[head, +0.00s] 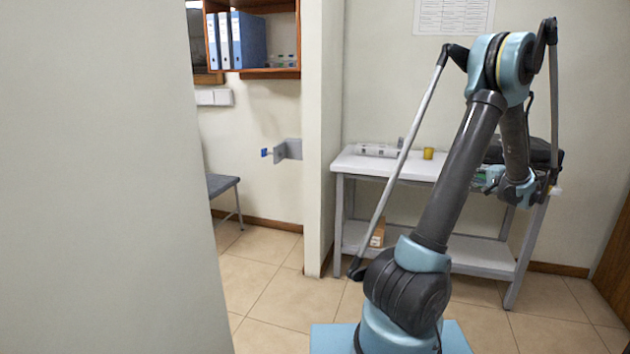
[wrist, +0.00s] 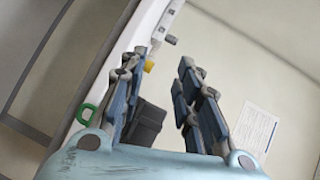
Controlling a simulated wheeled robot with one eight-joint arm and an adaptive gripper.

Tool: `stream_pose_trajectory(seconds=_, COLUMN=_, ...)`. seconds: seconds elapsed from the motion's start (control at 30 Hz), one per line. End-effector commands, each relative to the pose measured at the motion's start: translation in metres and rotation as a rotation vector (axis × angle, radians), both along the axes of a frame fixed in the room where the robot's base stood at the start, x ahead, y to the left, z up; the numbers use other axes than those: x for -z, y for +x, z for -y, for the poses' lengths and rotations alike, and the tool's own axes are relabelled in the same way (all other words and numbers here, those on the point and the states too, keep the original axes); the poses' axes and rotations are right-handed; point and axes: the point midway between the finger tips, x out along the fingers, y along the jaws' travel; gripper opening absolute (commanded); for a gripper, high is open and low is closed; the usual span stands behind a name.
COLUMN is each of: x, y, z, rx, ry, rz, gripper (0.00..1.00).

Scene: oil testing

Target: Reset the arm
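My arm rises in the middle of the head view. It folds over at a high elbow, and its forearm comes down on the right, over the white table (head: 352,163). My gripper (wrist: 163,58) shows in the wrist view with its two blue and dark-grey fingers apart. I see nothing held between them.
A yellow cup (head: 428,153) stands on the table; it also shows in the wrist view (wrist: 149,65). A dark box-like object (wrist: 147,122) and a green ring (wrist: 87,115) show there. A wall (head: 100,180) fills the left; a shelf (head: 258,73) holds binders. Tiled floor is open.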

Motion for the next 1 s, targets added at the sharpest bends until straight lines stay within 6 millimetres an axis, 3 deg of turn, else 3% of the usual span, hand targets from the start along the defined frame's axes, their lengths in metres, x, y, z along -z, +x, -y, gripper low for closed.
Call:
stream_pose_trajectory(seconds=0.03, x=-0.006, y=0.003, z=-0.023, rx=-0.026, ry=-0.014, rz=-0.025, gripper=0.30)
stream_pose_trajectory(seconds=0.1, x=-0.010, y=0.004, z=-0.051, rx=-0.059, ry=-0.037, rz=-0.063, gripper=0.30)
stream_pose_trajectory(seconds=0.27, x=-0.019, y=0.002, z=-0.114, rx=-0.133, ry=-0.095, rz=-0.146, gripper=0.30)
stream_pose_trajectory(seconds=0.47, x=-0.024, y=-0.015, z=-0.189, rx=-0.222, ry=-0.174, rz=-0.245, gripper=0.30)
stream_pose_trajectory(seconds=0.7, x=-0.024, y=-0.051, z=-0.269, rx=-0.324, ry=-0.280, rz=-0.355, gripper=0.30)
stream_pose_trajectory(seconds=1.0, x=-0.014, y=-0.116, z=-0.350, rx=-0.444, ry=-0.432, rz=-0.479, gripper=0.30)
